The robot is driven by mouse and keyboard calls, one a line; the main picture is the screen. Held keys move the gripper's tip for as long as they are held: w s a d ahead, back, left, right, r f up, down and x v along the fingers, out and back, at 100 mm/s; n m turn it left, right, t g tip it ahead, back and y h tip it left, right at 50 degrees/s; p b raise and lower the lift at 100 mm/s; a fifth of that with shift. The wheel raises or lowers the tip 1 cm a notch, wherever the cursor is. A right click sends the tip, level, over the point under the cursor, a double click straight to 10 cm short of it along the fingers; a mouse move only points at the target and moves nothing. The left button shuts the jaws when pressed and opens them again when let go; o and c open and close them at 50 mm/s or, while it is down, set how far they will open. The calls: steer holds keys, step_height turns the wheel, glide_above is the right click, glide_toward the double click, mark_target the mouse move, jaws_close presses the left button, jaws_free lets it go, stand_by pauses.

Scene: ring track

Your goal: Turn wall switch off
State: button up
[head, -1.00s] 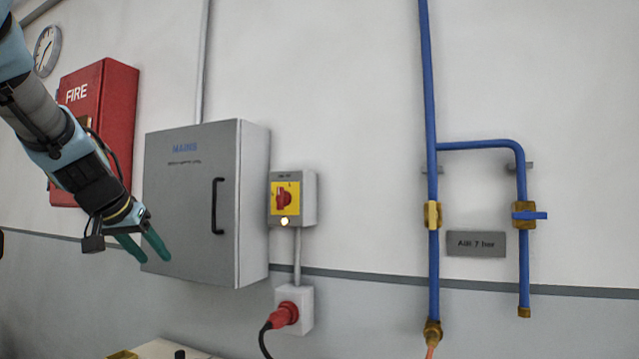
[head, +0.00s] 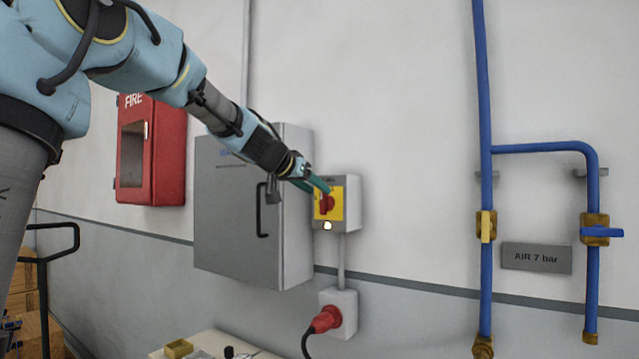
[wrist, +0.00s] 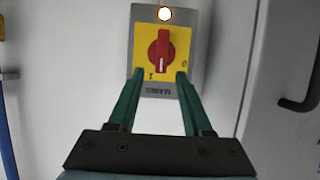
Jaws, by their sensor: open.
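The wall switch is a grey box (head: 352,203) with a yellow plate, a red rotary knob (head: 327,204) and a glowing lamp (head: 327,226) below it. The wrist view shows it upside down, with the red knob (wrist: 160,50) standing upright in the picture, its white mark towards the end nearest my gripper. Marks "1" and "0" show on the plate. My gripper (wrist: 159,74) is open and empty. Its green fingertips lie over the plate's near edge, one each side of the knob's line; contact cannot be told. In the head view, my gripper (head: 318,185) partly covers the plate.
A grey mains cabinet (head: 235,235) with a black handle stands left of the switch. A socket with a red plug (head: 327,318) is below. Blue air pipes (head: 485,120) with valves are at right. A red fire box (head: 165,150) is at far left. The wall between switch and pipes is clear.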

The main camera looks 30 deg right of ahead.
steer(key=shift+p+x, duration=0.3)
steer(key=shift+x, duration=0.85)
jaws_close()
